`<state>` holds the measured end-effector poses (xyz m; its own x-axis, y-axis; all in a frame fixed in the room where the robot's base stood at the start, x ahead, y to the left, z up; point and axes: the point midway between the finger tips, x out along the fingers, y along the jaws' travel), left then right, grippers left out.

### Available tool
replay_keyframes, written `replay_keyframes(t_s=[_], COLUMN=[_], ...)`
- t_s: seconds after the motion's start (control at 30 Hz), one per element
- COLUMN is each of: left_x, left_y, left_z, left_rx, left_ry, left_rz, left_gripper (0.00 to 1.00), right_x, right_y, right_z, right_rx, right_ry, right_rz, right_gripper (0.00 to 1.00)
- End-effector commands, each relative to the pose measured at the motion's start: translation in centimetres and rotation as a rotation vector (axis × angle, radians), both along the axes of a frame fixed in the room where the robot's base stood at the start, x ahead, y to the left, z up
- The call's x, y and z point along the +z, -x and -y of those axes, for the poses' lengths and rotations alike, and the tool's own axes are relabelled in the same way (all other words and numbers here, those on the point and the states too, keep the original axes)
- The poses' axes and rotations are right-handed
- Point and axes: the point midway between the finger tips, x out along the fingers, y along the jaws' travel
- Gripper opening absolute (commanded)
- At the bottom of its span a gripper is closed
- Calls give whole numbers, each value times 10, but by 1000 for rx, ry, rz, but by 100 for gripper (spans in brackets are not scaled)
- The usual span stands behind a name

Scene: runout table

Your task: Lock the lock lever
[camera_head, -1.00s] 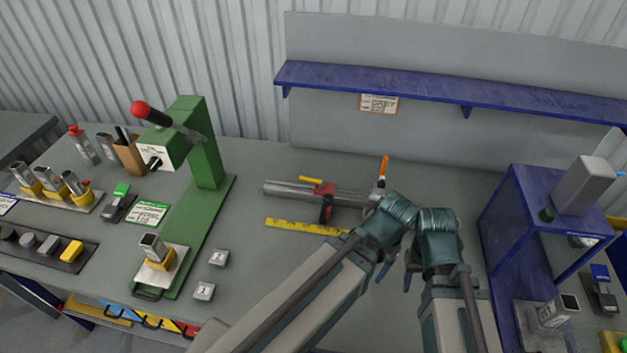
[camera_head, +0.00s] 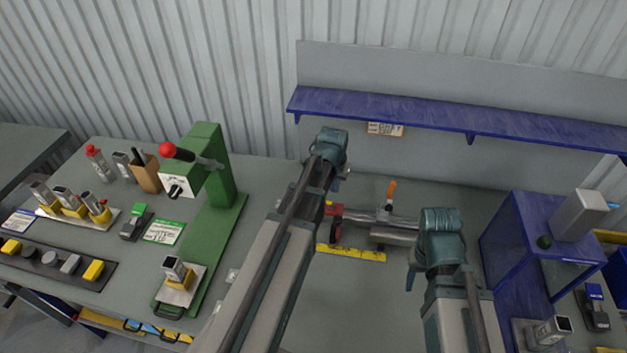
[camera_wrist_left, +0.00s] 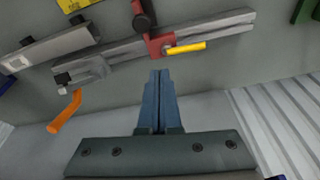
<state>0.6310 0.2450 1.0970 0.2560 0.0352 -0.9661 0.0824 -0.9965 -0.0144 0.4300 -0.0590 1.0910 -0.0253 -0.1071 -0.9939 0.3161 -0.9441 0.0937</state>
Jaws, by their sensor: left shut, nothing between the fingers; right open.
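A metal rail fixture (camera_head: 385,218) lies on the bench, with a red slide block (camera_head: 334,209), a black knob (camera_head: 336,232) and an upright orange handle (camera_head: 391,190). In the left wrist view the red block (camera_wrist_left: 158,44) carries a yellow lever (camera_wrist_left: 186,47) lying roughly along the rail, and the orange handle (camera_wrist_left: 66,112) sticks out at the rail's end. I cannot tell which of the two is the lock lever. My left gripper (camera_wrist_left: 160,74) is shut and empty, apart from the yellow lever; my arm hides that lever in the head view. My right gripper (camera_head: 410,278) is open, mostly hidden by its wrist.
A yellow scale strip (camera_head: 352,253) lies before the rail. A green press (camera_head: 212,190) stands left, a blue frame (camera_head: 520,240) right. A blue shelf (camera_head: 400,107) runs along the back panel. Bare bench lies between the scale strip and my right arm.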

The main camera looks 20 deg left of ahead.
Motion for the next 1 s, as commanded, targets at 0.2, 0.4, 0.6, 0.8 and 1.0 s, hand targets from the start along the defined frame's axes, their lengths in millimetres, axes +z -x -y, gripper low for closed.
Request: replay_keyframes(t_s=[0.2, 0.4, 0.6, 0.8, 1.0], left_x=[23, 26, 25, 23, 10], left_y=[-29, -33, -33, -33, -37], left_z=[-57, -69, -69, -69, -69], left_rx=[83, 100, 99, 99, 99], left_ry=[5, 5, 5, 5, 5], left_rz=[64, 80, 79, 79, 78], left_gripper=[0, 0, 0, 0, 0], right_x=[20, 21, 20, 18, 5], right_y=[0, 0, 0, 0, 0], right_z=[0, 0, 0, 0, 0], right_rx=[-2, -3, -3, -3, 0], right_ry=[-1, -1, -1, -1, 0], right_rz=[0, 0, 0, 0, 0], right_gripper=[50, 50, 50, 50, 50])
